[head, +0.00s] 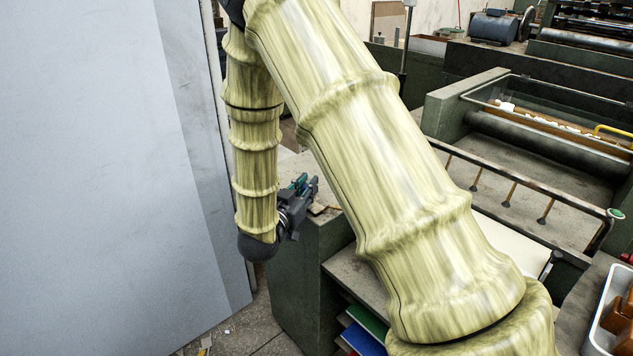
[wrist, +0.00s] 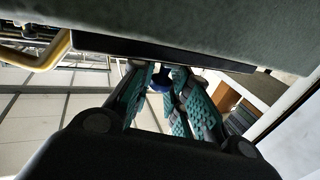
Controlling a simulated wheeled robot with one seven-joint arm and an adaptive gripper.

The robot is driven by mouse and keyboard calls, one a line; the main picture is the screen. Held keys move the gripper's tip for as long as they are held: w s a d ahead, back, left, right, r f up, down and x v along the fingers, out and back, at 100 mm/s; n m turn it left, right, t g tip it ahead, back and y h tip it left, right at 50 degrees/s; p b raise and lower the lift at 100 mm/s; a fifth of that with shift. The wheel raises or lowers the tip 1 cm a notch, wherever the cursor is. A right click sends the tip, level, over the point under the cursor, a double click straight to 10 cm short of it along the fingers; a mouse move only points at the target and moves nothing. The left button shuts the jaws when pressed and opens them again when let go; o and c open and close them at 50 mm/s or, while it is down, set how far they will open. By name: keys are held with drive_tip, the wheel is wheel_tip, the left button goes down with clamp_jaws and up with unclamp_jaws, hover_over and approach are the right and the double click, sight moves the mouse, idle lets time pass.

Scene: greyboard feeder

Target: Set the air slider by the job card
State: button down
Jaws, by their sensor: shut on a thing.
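My gripper (head: 309,186) shows in the head view at the end of my arm, beside the left end of a dark green machine cabinet. In the wrist view its two teal-padded fingers (wrist: 166,88) are closed in on a small blue knob (wrist: 160,77), which is mostly hidden between them. The knob sits close to a long black strip (wrist: 112,45) on the edge of a grey-green panel. I take the knob to be the air slider's. No scale marks or job card can be made out in either view.
A large pale grey panel (head: 90,180) fills the left. My arm hides part of the feeder. A white tray (head: 598,325) is at the lower right.

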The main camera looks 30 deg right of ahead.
drive_tip(key=shift+s, duration=0.1)
drive_tip(key=c, duration=1.4)
unclamp_jaws()
drive_tip(key=shift+o, duration=0.2)
drive_tip(key=v, duration=1.2)
